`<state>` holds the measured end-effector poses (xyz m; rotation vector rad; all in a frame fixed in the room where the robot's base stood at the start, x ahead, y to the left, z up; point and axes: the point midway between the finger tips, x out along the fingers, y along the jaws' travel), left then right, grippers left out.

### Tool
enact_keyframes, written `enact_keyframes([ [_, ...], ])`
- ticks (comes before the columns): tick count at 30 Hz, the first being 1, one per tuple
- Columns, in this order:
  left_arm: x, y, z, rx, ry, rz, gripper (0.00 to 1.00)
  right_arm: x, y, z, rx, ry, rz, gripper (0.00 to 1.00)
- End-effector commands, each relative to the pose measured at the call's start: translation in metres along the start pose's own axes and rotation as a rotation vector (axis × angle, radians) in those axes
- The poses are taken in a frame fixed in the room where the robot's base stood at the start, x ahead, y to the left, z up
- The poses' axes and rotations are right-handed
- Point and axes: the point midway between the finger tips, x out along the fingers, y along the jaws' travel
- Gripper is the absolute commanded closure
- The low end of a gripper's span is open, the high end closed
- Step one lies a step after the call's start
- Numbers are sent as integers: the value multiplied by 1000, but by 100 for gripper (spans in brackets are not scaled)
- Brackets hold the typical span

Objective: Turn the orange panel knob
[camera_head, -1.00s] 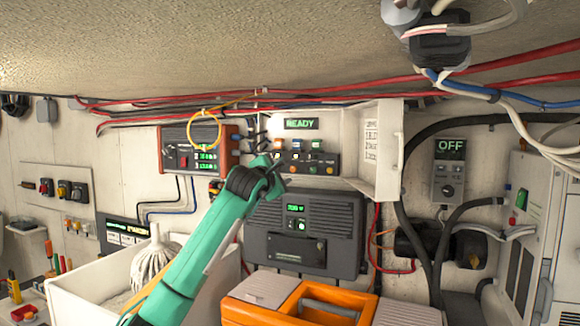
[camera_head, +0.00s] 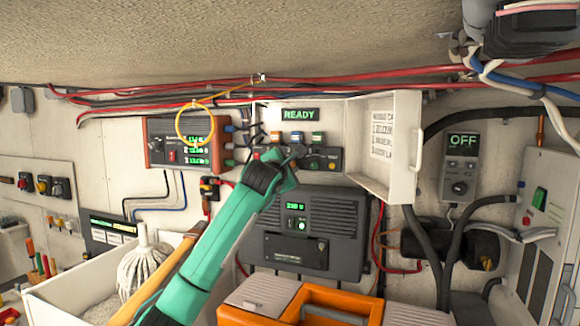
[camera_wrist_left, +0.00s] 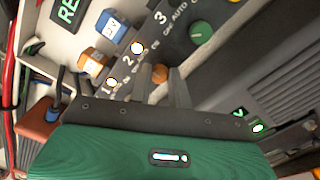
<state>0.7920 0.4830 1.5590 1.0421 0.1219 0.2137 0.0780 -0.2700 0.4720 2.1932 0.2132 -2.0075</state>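The orange knob (camera_wrist_left: 160,73) is on a dark panel in the left wrist view, near the digits 2 and 3. A green knob (camera_wrist_left: 201,33) is further along the panel. My left gripper (camera_wrist_left: 164,76) points at the panel, with its two grey fingers a little apart and the orange knob between or just beyond their tips. Contact cannot be told. In the head view my left gripper (camera_head: 291,156) is in front of the panel (camera_head: 322,158), below the READY display (camera_head: 299,114), and hides part of it. My right gripper is not in view.
An open white cover (camera_head: 403,150) stands right of the panel. A red meter box (camera_head: 182,144) with a yellow ring is at left. A dark grey unit (camera_head: 310,228) is below. An orange toolbox (camera_head: 262,314) and a white bin (camera_head: 60,294) are in front.

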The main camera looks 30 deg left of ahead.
Motion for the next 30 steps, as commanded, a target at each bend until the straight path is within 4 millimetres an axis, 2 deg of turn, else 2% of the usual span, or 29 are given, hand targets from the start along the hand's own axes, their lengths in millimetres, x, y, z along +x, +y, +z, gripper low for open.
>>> enact_keyframes([
  [11, 0, -2, -2, -38, 1, 1, 100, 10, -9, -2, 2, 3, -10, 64],
  [17, 0, -4, -4, -148, 2, 2, 100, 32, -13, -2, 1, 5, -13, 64],
  [30, 0, -3, -3, -515, 2, 1, 100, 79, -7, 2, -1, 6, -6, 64],
])
